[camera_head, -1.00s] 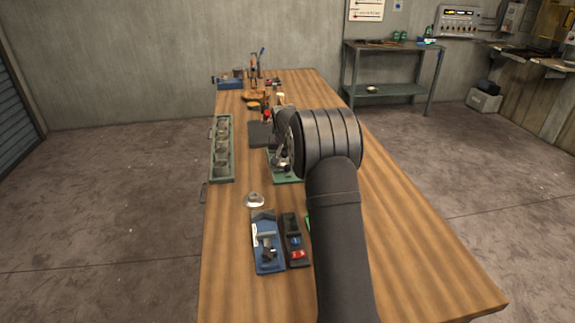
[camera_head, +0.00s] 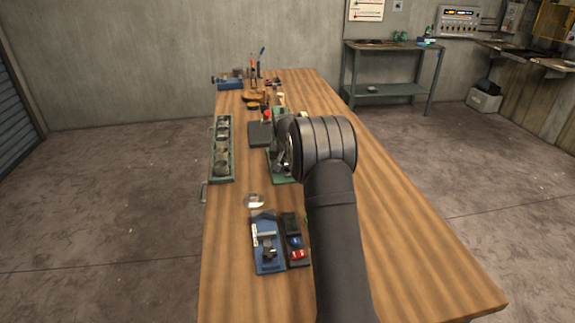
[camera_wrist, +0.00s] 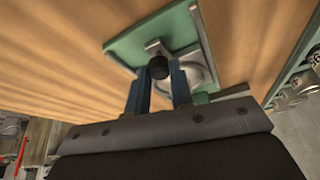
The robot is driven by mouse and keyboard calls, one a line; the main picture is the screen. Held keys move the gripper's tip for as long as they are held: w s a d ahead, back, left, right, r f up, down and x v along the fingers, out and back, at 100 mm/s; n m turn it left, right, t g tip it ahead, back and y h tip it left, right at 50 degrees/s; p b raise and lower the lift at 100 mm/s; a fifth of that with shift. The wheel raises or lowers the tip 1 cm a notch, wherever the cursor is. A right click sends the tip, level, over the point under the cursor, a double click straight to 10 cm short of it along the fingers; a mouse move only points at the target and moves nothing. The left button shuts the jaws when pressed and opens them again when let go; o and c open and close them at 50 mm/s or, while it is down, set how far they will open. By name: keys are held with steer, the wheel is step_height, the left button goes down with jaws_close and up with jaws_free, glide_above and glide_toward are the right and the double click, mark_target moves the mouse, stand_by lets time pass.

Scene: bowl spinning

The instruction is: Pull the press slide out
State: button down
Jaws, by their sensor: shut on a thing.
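The green press (camera_head: 283,178) stands in the middle of the bench, partly hidden behind my arm in the head view. In the wrist view its green base plate (camera_wrist: 124,46) shows with a pale metal slide part and a round rim on it. A black round knob (camera_wrist: 158,67) stands at the slide's end. My gripper (camera_wrist: 160,74) has its two blue fingers on either side of this knob and is shut on it. In the head view the fingertips are largely hidden by my wrist.
A green tray (camera_head: 213,149) with several compartments lies left of the press. A small metal bowl (camera_head: 255,201), a blue tray (camera_head: 266,262) and a dark holder with coloured pieces (camera_head: 293,238) are nearer. The bench's right side is clear.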

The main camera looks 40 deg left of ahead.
steer(key=shift+s+d, duration=1.7)
steer(key=c, duration=1.3)
jaws_free()
steer(key=shift+o, duration=0.2)
steer(key=v, duration=1.7)
steer(key=shift+r, duration=0.15)
steer(key=shift+s, duration=0.1)
steer(key=x, duration=1.7)
